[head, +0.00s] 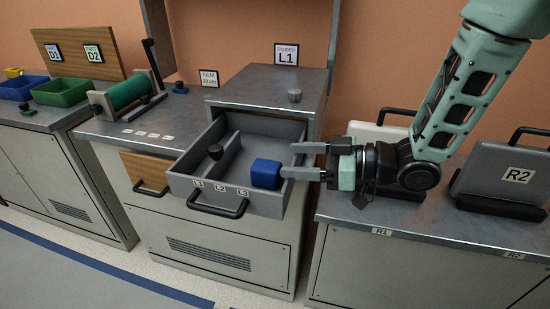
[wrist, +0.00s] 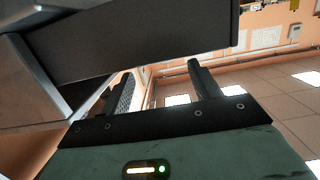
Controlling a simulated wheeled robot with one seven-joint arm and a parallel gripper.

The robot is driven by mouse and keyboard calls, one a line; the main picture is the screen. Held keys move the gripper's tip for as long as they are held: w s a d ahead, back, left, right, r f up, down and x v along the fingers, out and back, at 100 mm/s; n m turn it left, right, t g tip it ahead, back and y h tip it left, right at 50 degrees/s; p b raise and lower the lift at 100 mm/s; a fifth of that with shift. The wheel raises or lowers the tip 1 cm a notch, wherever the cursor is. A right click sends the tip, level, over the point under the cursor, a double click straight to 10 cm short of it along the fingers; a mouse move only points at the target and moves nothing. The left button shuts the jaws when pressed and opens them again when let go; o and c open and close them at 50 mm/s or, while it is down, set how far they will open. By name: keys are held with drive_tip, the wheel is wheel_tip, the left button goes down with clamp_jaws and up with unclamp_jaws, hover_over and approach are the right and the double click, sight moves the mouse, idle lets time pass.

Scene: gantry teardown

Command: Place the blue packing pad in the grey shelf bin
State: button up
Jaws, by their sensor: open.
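A blue block, which looks like the packing pad (head: 266,173), sits in the front right part of the open grey drawer (head: 180,186), near the L3 label. My gripper (head: 298,160) is open and points left, just right of the pad at the drawer's right side. The lower finger's tip appears close to the pad's right edge; I cannot tell whether they touch. Nothing shows between the fingers. The wrist view shows my two fingers (wrist: 160,85) apart, without the pad. I cannot make out a grey shelf bin in either view.
The drawer has a divider with a dark knob (head: 216,151). A green roller (head: 127,91) stands left of the drawer cabinet. Blue (head: 20,88) and green (head: 62,92) bins stand at the far left. A grey panel marked R2 (head: 510,170) stands at right.

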drive_tip(key=d+h, duration=0.1)
drive_tip(key=d+t+h, duration=0.1)
drive_tip(key=d+h, duration=0.1)
drive_tip(key=shift+d+f+m, duration=0.15)
drive_tip(key=shift+d+m, duration=0.15)
drive_tip(key=shift+m, duration=0.1)
drive_tip(key=shift+w+f+m+h, duration=0.2)
drive_tip(key=shift+m+h, duration=0.1)
drive_tip(key=shift+h, duration=0.6)
drive_tip(key=s+d+m+g+h, duration=0.2)
drive_tip(key=s+m+g+h, duration=0.3)
drive_tip(key=s, duration=1.7)
drive_tip(key=g+h, duration=0.1)
drive_tip(key=h, duration=0.3)
drive_tip(key=shift+s+r+g+h, duration=0.2)
drive_tip(key=shift+r+g+h, duration=0.1)
drive_tip(key=shift+r+h, duration=0.1)
